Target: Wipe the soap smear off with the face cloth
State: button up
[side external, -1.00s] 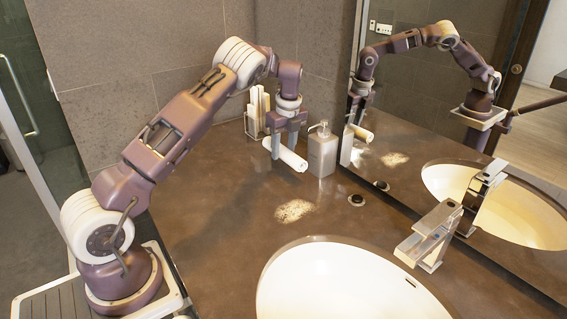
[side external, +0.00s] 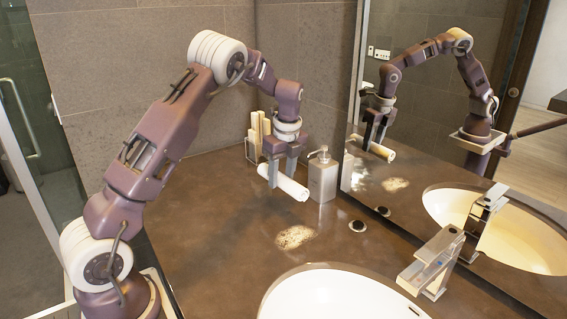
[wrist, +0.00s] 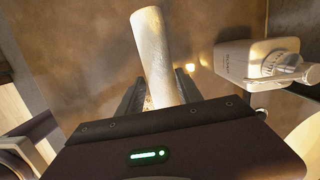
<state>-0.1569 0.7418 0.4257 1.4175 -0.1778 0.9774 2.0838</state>
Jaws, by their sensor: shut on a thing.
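The face cloth is a white roll (side external: 285,182) near the back of the brown counter, just left of the soap dispenser. My gripper (side external: 281,178) points down and is shut on the rolled cloth, with a finger on either side. In the wrist view the cloth (wrist: 153,45) extends up the picture from between the fingers. I cannot tell whether the cloth is clear of the counter. The soap smear (side external: 295,237) is a pale, speckled, foamy patch on the counter, in front of the cloth and apart from it.
A grey soap dispenser (side external: 322,177) stands close right of my gripper; it also shows in the wrist view (wrist: 258,62). A rack (side external: 256,140) stands behind. The basin (side external: 340,295), faucet (side external: 432,258) and a round drain-like fitting (side external: 357,226) lie nearer. The mirror (side external: 430,100) borders the right.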

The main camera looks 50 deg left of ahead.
aim_at(296, 186)
jog(key=s+d+f, duration=0.1)
jog(key=s+d, duration=0.4)
jog(key=d, duration=0.2)
jog(key=shift+m, duration=0.3)
jog(key=shift+s+a+f, duration=0.1)
jog(key=shift+f, duration=1.6)
jog(key=shift+a+f, duration=0.1)
jog(key=shift+f, duration=1.6)
jog(key=shift+d+f, duration=0.4)
jog(key=shift+d, duration=0.05)
jog(key=shift+d+f, duration=0.2)
jog(key=shift+d, duration=2.8)
jog(key=shift+w, duration=0.75)
jog(key=shift+w+a, duration=0.15)
jog(key=shift+a, duration=3.4)
jog(key=shift+w, duration=0.85)
jog(key=shift+d, duration=3.55)
jog(key=shift+w, duration=0.65)
jog(key=shift+w+a, duration=0.15)
jog(key=shift+a, duration=0.05)
jog(key=shift+a+r, duration=0.1)
jog(key=shift+a, duration=3.25)
jog(key=shift+r, duration=3.95)
